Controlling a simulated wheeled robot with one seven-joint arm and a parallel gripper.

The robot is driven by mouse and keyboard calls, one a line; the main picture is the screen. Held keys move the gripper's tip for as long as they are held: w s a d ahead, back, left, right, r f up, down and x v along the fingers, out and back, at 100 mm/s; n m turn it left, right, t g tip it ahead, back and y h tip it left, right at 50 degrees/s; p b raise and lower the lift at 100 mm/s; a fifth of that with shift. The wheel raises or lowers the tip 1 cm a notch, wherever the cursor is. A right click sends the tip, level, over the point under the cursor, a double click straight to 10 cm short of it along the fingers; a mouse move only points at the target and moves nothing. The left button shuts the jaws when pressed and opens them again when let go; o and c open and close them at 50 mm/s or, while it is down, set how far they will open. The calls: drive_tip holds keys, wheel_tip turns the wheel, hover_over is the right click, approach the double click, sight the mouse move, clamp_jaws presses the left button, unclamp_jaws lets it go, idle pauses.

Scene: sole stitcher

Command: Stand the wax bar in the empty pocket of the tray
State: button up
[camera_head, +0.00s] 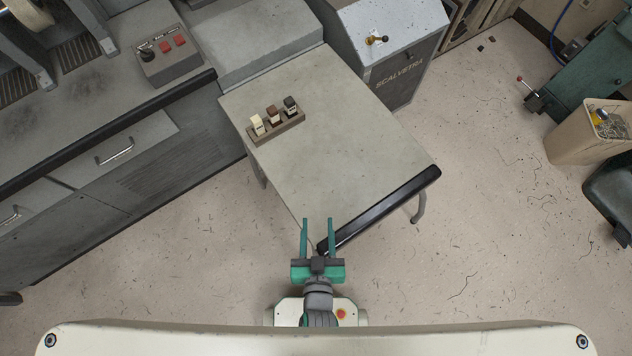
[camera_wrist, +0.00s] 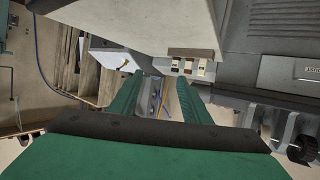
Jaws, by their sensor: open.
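A brown tray (camera_head: 287,130) sits near the left edge of the grey worktable. Three small bars stand at it: a cream bar (camera_head: 257,125) on the left, a reddish-brown bar (camera_head: 273,114) in the middle and a dark bar (camera_head: 290,106) on the right. The bars show small in the wrist view, with the cream bar (camera_wrist: 201,69) on the right. I cannot tell which one is the wax bar, and I cannot make out an empty pocket. My green gripper (camera_head: 318,222) is open and empty at the table's front edge, well apart from the tray.
The worktable top (camera_head: 330,150) is otherwise bare. A black padded bar (camera_head: 380,210) runs along its front right edge. A grey cabinet (camera_head: 400,60) stands behind it. A machine with a control box (camera_head: 170,55) is at the left. A beige bin (camera_head: 590,135) stands far right.

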drive_tip(key=s+r+t, duration=0.1)
drive_tip(key=s+r, duration=0.7)
drive_tip(key=r, duration=0.3)
drive_tip(key=shift+a+t, duration=0.25)
drive_tip(key=shift+t, duration=0.05)
